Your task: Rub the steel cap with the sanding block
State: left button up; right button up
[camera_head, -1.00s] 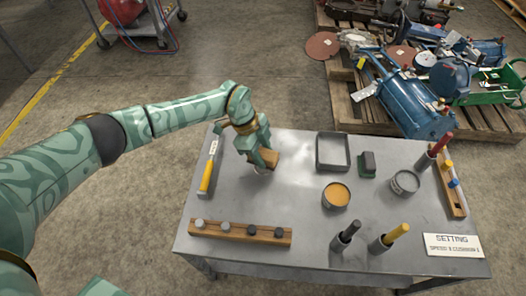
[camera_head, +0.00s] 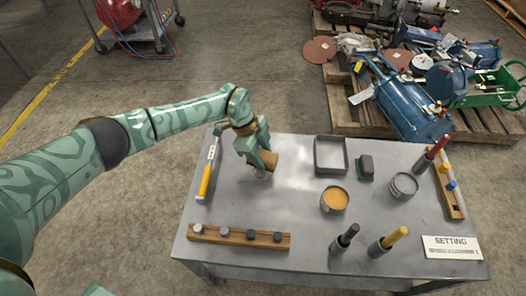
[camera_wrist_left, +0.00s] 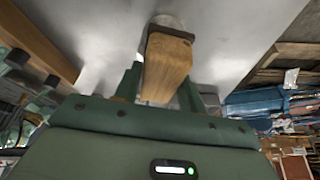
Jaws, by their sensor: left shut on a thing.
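My left gripper (camera_head: 258,155) is shut on the wooden sanding block (camera_head: 263,161), over the left back part of the metal table. In the left wrist view the wooden block (camera_wrist_left: 168,66) sticks out between the two fingers, with a dark layer along its far end. A pale grey round piece, seemingly the steel cap (camera_head: 262,174), shows just below the block. It also shows beyond the block's far end in the left wrist view (camera_wrist_left: 168,20), partly hidden. I cannot tell whether block and cap touch. My right gripper is not in view.
A yellow-handled tool (camera_head: 205,180) lies left. A wooden rack (camera_head: 265,241) with several knobs lies in front. A grey tray (camera_head: 331,170), a dark green block (camera_head: 366,166), an orange-filled tin (camera_head: 334,208) and a grey tin (camera_head: 403,187) stand right. The table's centre is clear.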

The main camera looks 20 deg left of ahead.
pick_arm(q)
jog(key=shift+s+p, duration=0.4)
jog(key=shift+s, duration=0.15)
jog(key=shift+w, duration=0.1)
jog(key=shift+w+f+b, duration=0.15)
jog(key=shift+w+b, duration=0.25)
jog(key=shift+w, duration=0.5)
jog(key=shift+s+r, duration=0.1)
jog(key=shift+r, duration=0.1)
